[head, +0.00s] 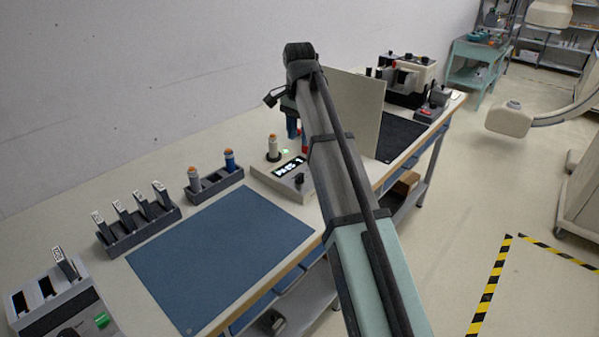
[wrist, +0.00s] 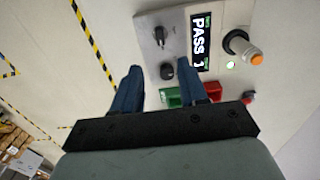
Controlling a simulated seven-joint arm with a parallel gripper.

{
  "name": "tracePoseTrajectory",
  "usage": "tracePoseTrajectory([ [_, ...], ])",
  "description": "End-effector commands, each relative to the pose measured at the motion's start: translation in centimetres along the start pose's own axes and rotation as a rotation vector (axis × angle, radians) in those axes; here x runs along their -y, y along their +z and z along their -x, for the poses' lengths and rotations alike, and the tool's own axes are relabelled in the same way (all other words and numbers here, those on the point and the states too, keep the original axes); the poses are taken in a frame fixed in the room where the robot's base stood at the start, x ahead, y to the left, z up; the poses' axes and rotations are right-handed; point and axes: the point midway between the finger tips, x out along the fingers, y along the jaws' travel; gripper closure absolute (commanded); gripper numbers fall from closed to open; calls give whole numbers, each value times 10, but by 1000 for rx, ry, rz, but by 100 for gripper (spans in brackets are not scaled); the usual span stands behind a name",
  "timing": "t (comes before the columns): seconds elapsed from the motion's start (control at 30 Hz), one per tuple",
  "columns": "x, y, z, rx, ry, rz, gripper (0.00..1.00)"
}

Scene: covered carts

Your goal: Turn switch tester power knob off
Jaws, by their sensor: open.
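The switch tester (head: 270,183) is a pale box on the bench, with a lit display (head: 290,167). In the wrist view its panel (wrist: 150,55) shows a display (wrist: 199,40) reading PASS 1. Two dark knobs sit left of the display, an upper knob with a pointer (wrist: 159,36) and a lower round knob (wrist: 167,71). I cannot read which is the power knob. A dark knob (head: 299,179) also shows in the head view. My gripper (wrist: 164,63) has blue fingers spread apart and empty, above the panel near the lower knob. My arm partly hides the gripper in the head view.
An orange-topped switch (wrist: 240,46) stands in the tester near a green light (wrist: 231,65). A blue mat (head: 220,250), switch racks (head: 215,185) and an upright panel (head: 355,108) are on the bench.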

Motion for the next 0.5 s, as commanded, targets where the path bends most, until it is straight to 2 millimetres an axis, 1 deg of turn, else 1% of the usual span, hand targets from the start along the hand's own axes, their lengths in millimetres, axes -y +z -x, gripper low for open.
tracePoseTrajectory([
  [0.17,-2,1,-26,1,1,-1,57],
  [0.5,-1,0,-85,1,1,-1,57],
])
